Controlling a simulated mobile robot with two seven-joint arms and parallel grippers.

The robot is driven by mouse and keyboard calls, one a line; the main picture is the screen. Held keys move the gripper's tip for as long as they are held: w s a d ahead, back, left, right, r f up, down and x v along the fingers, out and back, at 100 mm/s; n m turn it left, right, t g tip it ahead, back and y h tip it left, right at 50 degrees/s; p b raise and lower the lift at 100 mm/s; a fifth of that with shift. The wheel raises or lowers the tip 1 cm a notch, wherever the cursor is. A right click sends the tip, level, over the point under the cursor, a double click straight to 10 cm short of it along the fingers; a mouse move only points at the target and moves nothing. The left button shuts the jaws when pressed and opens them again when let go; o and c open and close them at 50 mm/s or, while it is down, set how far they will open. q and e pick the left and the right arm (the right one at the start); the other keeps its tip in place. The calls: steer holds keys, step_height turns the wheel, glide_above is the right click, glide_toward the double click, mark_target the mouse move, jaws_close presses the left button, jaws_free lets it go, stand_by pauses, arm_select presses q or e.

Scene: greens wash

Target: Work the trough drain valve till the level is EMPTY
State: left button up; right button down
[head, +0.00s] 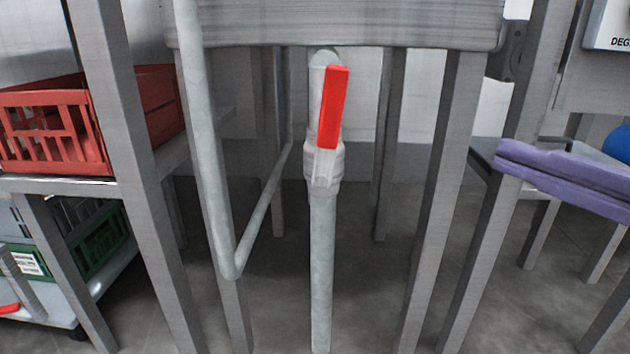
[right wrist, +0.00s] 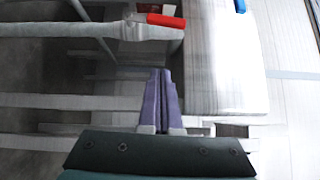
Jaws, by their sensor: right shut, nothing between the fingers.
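The drain valve (head: 324,165) sits on a grey vertical pipe under the trough (head: 350,24). Its red lever (head: 333,108) points up, nearly in line with the pipe and leaning slightly right. In the right wrist view the lever (right wrist: 165,20) lies beyond my fingertips, and the pipe (right wrist: 60,30) runs off to the left. My right gripper (head: 499,156) has purple fingers, pressed together and empty. It comes in from the right, apart from the valve; its fingers (right wrist: 160,75) also show in the right wrist view. My left gripper is not in view. No level reading is visible.
A bent grey pipe (head: 213,180) hangs left of the valve. Grey legs (head: 440,190) stand on both sides of it. A red crate (head: 50,130) sits on a shelf at left, with a green crate (head: 98,243) below. The space between valve and right gripper is crossed by legs.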

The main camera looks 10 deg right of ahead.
steer(key=p, duration=0.1)
glide_toward(329, 132)
steer(key=w+d+r, duration=0.2)
steer(key=w+d, duration=0.1)
steer(key=w, duration=0.2)
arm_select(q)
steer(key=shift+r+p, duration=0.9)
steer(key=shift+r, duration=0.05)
arm_select(e)
steer(key=a, duration=0.1)
steer(key=w+a, duration=0.1)
steer(key=a, duration=0.1)
steer(key=shift+w+a+r+y, duration=0.25)
steer(key=shift+a+r+y, duration=0.05)
steer(key=shift+a+y, duration=0.1)
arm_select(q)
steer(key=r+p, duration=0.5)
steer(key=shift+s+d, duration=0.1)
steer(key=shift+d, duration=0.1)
arm_select(e)
steer(key=shift+w+a+r+n+g+h, duration=0.1)
steer(key=shift+a+r+n+g+h, duration=0.1)
steer(key=shift+a+n, duration=0.15)
steer(key=shift+w+a+r+n+g+h, duration=0.1)
steer(key=shift+a+n+g, duration=0.15)
steer(key=shift+a, duration=0.15)
